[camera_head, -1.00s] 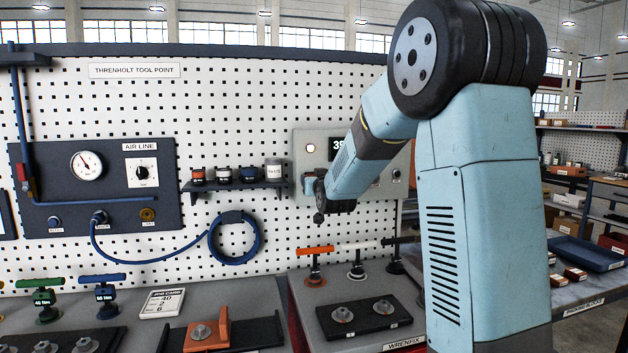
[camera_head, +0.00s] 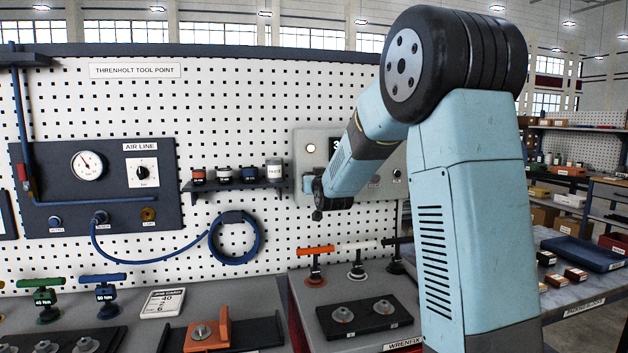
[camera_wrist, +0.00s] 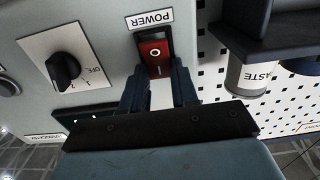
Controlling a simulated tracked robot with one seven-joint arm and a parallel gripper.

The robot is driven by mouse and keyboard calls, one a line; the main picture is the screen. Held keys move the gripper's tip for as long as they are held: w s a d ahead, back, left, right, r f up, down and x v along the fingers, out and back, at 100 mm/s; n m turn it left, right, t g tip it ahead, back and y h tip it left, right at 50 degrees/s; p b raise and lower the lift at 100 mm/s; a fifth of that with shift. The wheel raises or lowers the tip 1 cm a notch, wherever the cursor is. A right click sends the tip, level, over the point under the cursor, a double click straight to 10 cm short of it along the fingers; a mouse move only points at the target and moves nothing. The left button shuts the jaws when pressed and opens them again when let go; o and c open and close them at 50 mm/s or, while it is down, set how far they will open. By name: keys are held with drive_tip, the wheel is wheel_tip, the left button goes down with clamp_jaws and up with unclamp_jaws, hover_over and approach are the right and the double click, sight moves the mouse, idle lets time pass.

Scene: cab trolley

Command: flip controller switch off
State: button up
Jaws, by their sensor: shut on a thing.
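The controller (camera_head: 301,138) is a grey box on the pegboard, partly covered by my arm in the head view. In the wrist view its grey face (camera_wrist: 105,22) carries a red rocker switch (camera_wrist: 154,49) marked O and I, under a POWER label. My gripper (camera_wrist: 159,88) has one finger on each side of the switch's lower part and is shut on it. In the head view my gripper (camera_head: 318,200) is at the box's lower left, and the switch is hidden there. A black rotary knob (camera_wrist: 64,68) with OFF, 1 and 2 marks sits left of the switch.
A small shelf (camera_head: 236,186) with several jars is close to the left of the box; its PASTE jar (camera_wrist: 243,78) shows right of my gripper. Below are T-handled tools (camera_head: 316,262) on a bench. An air line panel (camera_head: 95,185) and coiled hose (camera_head: 234,238) are farther left.

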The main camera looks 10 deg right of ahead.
clamp_jaws()
drive_tip(key=shift+f+t, duration=0.1)
drive_tip(key=shift+t, duration=0.2)
drive_tip(key=shift+s+f+t, duration=0.1)
drive_tip(key=shift+f+t, duration=0.2)
drive_tip(key=shift+t, duration=0.8)
drive_tip(key=shift+s+f+t, duration=0.1)
drive_tip(key=shift+f+t, duration=0.15)
drive_tip(key=shift+t, duration=0.85)
drive_tip(key=o, duration=0.8)
unclamp_jaws()
drive_tip(key=v, duration=1.3)
drive_tip(key=shift+s+f, duration=0.2)
drive_tip(key=shift+s, duration=0.15)
